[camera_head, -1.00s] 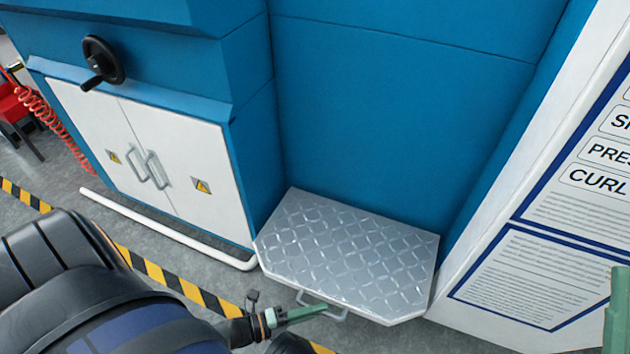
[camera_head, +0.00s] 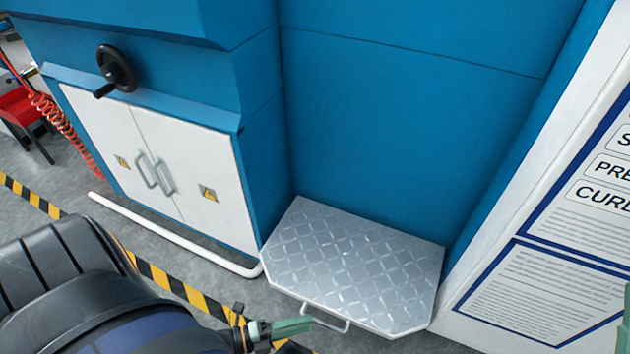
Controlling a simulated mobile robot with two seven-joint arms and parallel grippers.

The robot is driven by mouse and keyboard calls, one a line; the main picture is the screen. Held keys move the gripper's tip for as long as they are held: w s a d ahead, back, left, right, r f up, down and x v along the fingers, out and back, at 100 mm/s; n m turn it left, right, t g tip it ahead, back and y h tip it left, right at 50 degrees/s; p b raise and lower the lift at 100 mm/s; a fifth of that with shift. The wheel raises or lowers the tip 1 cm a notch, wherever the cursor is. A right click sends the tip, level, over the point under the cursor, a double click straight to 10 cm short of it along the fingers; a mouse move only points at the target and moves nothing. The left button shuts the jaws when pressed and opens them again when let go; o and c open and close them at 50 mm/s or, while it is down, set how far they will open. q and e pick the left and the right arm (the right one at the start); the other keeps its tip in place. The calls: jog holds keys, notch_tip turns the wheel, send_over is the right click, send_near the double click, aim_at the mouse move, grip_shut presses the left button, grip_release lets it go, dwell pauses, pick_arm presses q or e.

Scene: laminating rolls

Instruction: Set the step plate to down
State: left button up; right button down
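The step plate (camera_head: 355,262) is a grey metal diamond-tread plate in a recess of the blue machine, lying out roughly level. A thin loop handle (camera_head: 336,328) sticks out from its front edge. My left gripper (camera_head: 305,324) has green fingers and is at the left end of this handle. I cannot tell whether it touches the handle or how far apart its fingers are. My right gripper (camera_head: 626,325) shows only as a green sliver at the right edge; its state is hidden.
A white double-door cabinet (camera_head: 205,165) with a black handwheel (camera_head: 117,68) above stands left of the plate. A white rail (camera_head: 180,238) runs low before it. A white text panel (camera_head: 545,295) is at the right. Yellow-black tape (camera_head: 170,280) marks the grey floor.

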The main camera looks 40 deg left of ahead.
pick_arm(q)
jog(key=v, duration=0.8)
pick_arm(e)
jog(key=shift+r, duration=0.2)
jog(key=shift+r, duration=0.1)
